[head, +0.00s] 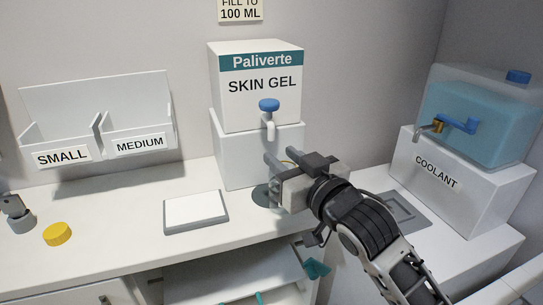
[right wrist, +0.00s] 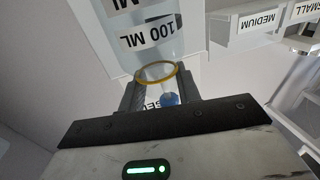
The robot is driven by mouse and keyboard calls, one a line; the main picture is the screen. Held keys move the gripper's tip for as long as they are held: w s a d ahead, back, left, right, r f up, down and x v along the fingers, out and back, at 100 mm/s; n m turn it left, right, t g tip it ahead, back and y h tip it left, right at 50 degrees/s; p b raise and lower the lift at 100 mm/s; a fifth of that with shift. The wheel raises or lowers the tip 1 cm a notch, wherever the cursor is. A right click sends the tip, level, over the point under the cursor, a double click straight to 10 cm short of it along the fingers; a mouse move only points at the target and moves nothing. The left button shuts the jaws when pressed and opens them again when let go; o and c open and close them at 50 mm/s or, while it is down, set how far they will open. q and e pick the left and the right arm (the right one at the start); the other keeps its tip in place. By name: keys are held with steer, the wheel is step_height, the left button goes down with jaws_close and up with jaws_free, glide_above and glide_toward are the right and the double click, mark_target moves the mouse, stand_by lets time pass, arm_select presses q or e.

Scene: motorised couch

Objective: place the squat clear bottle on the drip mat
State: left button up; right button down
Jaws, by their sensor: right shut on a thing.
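The squat clear bottle (right wrist: 155,75) has a gold ring at its neck. My right gripper (head: 281,165) is shut on it in front of the skin gel dispenser; in the right wrist view the fingers (right wrist: 160,95) flank the ring. The gripper mostly hides the bottle in the head view. A dark round mat (head: 261,196) lies on the counter below the dispenser's tap, partly covered by the gripper. A grey square tray (head: 404,207) lies by the coolant tank. I cannot tell whether the bottle touches anything below. My left gripper is out of view.
The skin gel dispenser (head: 256,88) has a blue-topped tap. A pale flat pad (head: 196,211) and a yellow lid (head: 57,234) lie on the counter. The coolant tank (head: 480,115) stands at right. White bins marked SMALL and MEDIUM (head: 138,146) stand at left.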

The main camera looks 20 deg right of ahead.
mark_target(262, 143)
steer(key=shift+w+a, duration=0.2)
steer(key=shift+w, duration=0.5)
steer(key=b+x, duration=0.2)
steer(key=x, duration=0.1)
steer(key=shift+w+f, duration=0.3)
steer(key=shift+f, duration=0.05)
steer(key=shift+b, duration=0.3)
steer(key=shift+s+r, duration=0.1)
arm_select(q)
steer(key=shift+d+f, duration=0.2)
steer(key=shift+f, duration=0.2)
arm_select(e)
steer(key=c, duration=1)
jaws_free()
steer(key=shift+f, duration=0.2)
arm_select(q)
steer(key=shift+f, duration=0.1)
